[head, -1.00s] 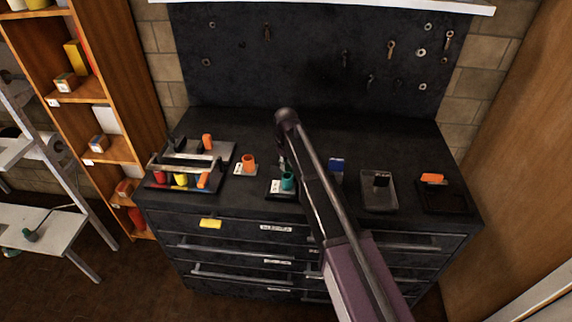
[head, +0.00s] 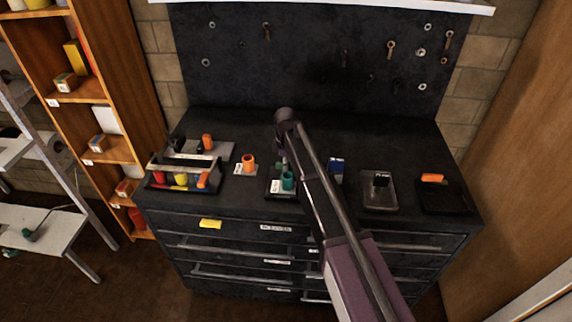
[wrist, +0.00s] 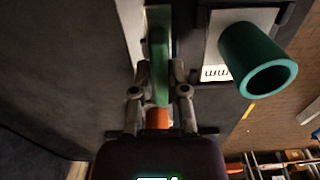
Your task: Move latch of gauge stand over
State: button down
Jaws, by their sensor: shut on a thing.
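The gauge stand (head: 276,187) is a dark block with a white label, on the cabinet top near the middle. A teal cup (head: 288,180) stands on it; this open cup also shows large at right in the wrist view (wrist: 258,62). The latch (wrist: 158,52) is a green upright bar beside the stand's label in the wrist view. My gripper (wrist: 159,72) is shut on the latch, one finger on each side of it. In the head view my arm hides much of this spot. An orange piece (wrist: 157,118) shows between the fingers; I cannot tell what it belongs to.
An orange cup on a plate (head: 248,164) stands left of the stand. A tray with red, yellow and orange items (head: 181,188) is further left. A blue item (head: 336,167), a clear-edged tray (head: 380,198) and a black tray with an orange piece (head: 440,200) are at right.

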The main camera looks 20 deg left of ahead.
jog(key=shift+n, duration=0.3)
jog(key=c, duration=0.6)
grip_release()
jog(key=shift+c, duration=0.2)
